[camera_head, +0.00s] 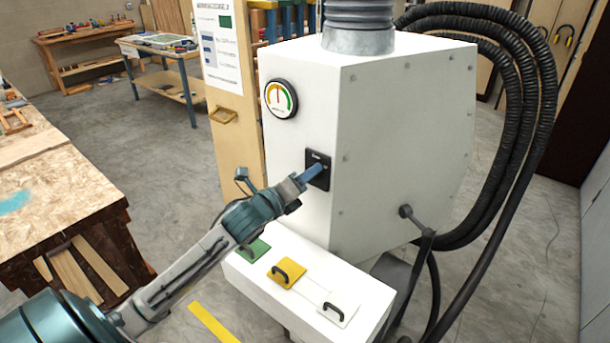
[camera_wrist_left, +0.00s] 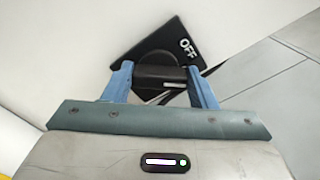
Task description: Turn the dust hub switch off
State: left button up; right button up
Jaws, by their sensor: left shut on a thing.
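The dust hub (camera_head: 392,130) is a large white cabinet in the middle of the head view. Its switch is a black plate (camera_head: 318,160) on the front face, below a round gauge. In the left wrist view the switch plate (camera_wrist_left: 185,42) shows the word OFF in white near its right corner. My left gripper (camera_head: 314,172) is at the switch, and its two blue fingers (camera_wrist_left: 162,80) are shut on the black switch handle (camera_wrist_left: 160,79). The fingers hide part of the plate in the head view. My right gripper is not in view.
A round gauge (camera_head: 281,98) sits above the switch. A white ledge below carries a green plate (camera_head: 254,249), a yellow plate (camera_head: 287,274) and a white plate (camera_head: 338,309) with handles. Black hoses (camera_head: 540,110) loop at the right. A wooden workbench (camera_head: 60,200) stands at the left.

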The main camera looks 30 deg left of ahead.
pick_arm(q)
jog(key=shift+a+f+n+p, duration=0.1)
jog(key=shift+n+p, duration=1.1)
jog(key=shift+n, duration=3)
jog(key=o, duration=1)
jog(key=shift+s+f, duration=0.1)
